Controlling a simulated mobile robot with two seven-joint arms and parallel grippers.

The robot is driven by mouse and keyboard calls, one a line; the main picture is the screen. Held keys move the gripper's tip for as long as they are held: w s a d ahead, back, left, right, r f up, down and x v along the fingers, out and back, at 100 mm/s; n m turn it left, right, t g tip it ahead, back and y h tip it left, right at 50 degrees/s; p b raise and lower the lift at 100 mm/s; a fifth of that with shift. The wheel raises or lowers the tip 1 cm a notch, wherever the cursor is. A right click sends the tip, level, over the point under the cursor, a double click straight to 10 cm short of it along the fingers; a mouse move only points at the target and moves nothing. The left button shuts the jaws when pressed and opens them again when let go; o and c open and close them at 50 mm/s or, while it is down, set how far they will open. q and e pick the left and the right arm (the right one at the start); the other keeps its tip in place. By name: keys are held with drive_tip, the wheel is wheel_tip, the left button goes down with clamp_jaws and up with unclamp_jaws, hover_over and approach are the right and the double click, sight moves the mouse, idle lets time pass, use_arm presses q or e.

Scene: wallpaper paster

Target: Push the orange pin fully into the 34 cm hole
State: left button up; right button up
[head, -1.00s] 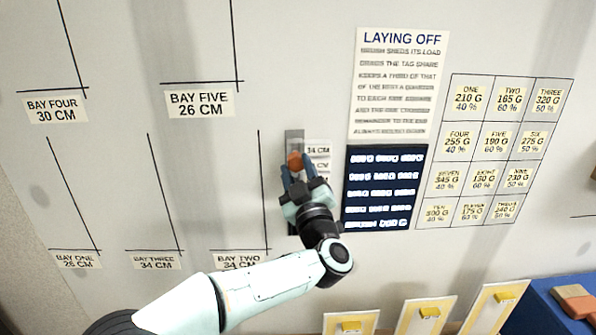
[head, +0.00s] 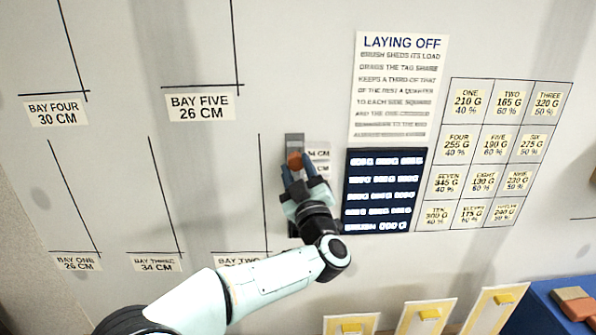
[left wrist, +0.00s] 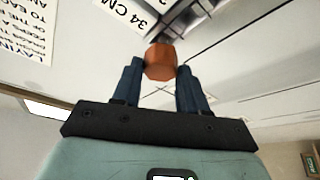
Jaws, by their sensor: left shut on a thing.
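The orange pin (head: 294,160) shows at the tips of my left gripper (head: 296,170) on the wall. In the left wrist view the pin (left wrist: 160,62) has a faceted orange head between the blue fingertips of my left gripper (left wrist: 159,72), with its far side toward a grey metal strip. The strip (head: 294,140) stands upright on the wall, and its lower part is hidden by my gripper and arm. The 34 CM label (head: 318,153) is beside the pin, to its right. The hole itself is hidden, and I cannot tell how deep the pin sits. My right gripper is not in view.
A dark blue panel (head: 384,190) and a LAYING OFF sheet (head: 397,88) are on the wall to the right. Bay labels and black lines cover the wall at left. A blue table (head: 545,308) with brick-like blocks is at lower right.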

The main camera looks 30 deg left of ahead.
use_arm(q)
drive_tip(key=shift+w+a+p, duration=0.3)
drive_tip(key=shift+w+a, duration=0.3)
drive_tip(key=shift+w, duration=0.35)
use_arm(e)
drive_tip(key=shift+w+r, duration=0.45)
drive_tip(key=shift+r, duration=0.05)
use_arm(q)
drive_tip(key=o, duration=1.5)
drive_tip(key=shift+s+d+f, duration=0.15)
drive_tip(key=shift+s+d, duration=0.05)
drive_tip(key=shift+s, duration=0.05)
drive_tip(key=shift+s+d+b, duration=0.35)
drive_tip(key=shift+s+b, duration=0.1)
drive_tip(key=shift+s, duration=0.15)
drive_tip(key=shift+s+d+b, duration=0.35)
drive_tip(key=shift+s+b, duration=0.1)
drive_tip(key=shift+s, duration=0.1)
drive_tip(key=shift+s+d+b, duration=0.45)
drive_tip(key=shift+s+d, duration=0.05)
drive_tip(key=shift+s, duration=0.3)
drive_tip(key=shift+s+d+b, duration=0.4)
drive_tip(key=shift+s+d, duration=0.05)
drive_tip(key=shift+s, duration=0.35)
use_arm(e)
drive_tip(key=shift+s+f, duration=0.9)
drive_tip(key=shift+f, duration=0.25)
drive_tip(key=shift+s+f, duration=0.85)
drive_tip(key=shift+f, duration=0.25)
